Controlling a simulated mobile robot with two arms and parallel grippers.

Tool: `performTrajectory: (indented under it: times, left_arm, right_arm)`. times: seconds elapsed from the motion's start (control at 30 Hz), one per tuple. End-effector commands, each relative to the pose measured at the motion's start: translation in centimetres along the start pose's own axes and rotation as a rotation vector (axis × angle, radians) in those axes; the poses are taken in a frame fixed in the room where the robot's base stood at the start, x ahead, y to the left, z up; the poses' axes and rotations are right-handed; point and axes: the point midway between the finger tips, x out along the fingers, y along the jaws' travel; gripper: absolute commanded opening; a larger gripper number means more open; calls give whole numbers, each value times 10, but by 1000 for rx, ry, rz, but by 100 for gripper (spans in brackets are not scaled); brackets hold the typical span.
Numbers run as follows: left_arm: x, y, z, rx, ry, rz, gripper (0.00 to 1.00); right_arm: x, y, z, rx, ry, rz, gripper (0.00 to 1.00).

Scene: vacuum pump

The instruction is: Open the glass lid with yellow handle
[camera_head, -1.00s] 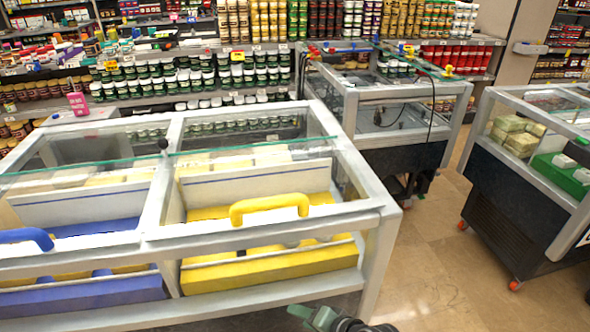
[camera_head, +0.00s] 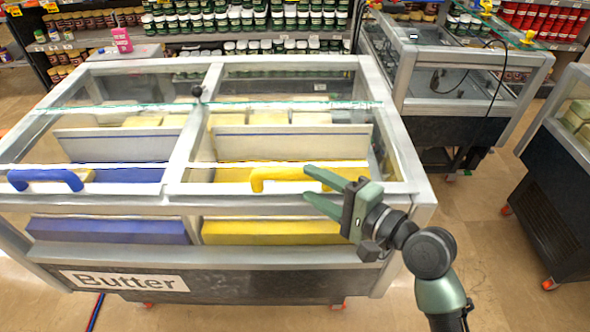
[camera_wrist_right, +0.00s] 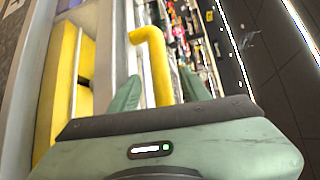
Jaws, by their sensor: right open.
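The glass lid (camera_head: 280,104) with the yellow handle (camera_head: 278,174) covers the right half of a white-framed chest and looks shut. My right gripper (camera_head: 307,182) is open at the right part of the yellow handle, its green fingers pointing left over it. In the right wrist view, the yellow handle (camera_wrist_right: 156,68) runs down between the two open fingers (camera_wrist_right: 160,92). Whether either finger touches the handle cannot be told. My left gripper is not in view.
A blue handle (camera_head: 45,180) sits on the chest's left lid. A "Butter" label (camera_head: 125,281) is on the chest's front. Another glass-topped chest (camera_head: 460,75) stands at the right rear and one at the far right (camera_head: 560,160). Tiled floor (camera_head: 490,230) lies between them.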

Motion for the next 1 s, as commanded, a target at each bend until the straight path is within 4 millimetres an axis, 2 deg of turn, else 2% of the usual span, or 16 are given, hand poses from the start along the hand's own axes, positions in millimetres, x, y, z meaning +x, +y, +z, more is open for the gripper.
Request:
performTrajectory:
  times: [0.2, 0.33, 0.5, 0.7, 0.73, 0.9, 1.0]
  left_arm:
    - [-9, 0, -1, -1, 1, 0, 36]
    - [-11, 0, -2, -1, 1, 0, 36]
    - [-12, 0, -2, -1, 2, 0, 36]
    - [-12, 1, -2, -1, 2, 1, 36]
    - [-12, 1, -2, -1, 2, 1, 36]
    - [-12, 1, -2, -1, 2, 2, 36]
    - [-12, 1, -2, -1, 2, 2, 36]
  right_arm:
    - [37, -2, 1, 0, -1, 0, 47]
    - [52, -1, 0, 0, 1, 0, 47]
    - [60, 0, 0, -3, 1, 2, 47]
    - [60, 0, 0, -3, 1, 2, 47]
    - [60, 0, 0, -3, 1, 2, 44]
    - [60, 1, 0, -3, 1, 2, 0]
    - [60, 1, 0, -3, 1, 2, 0]
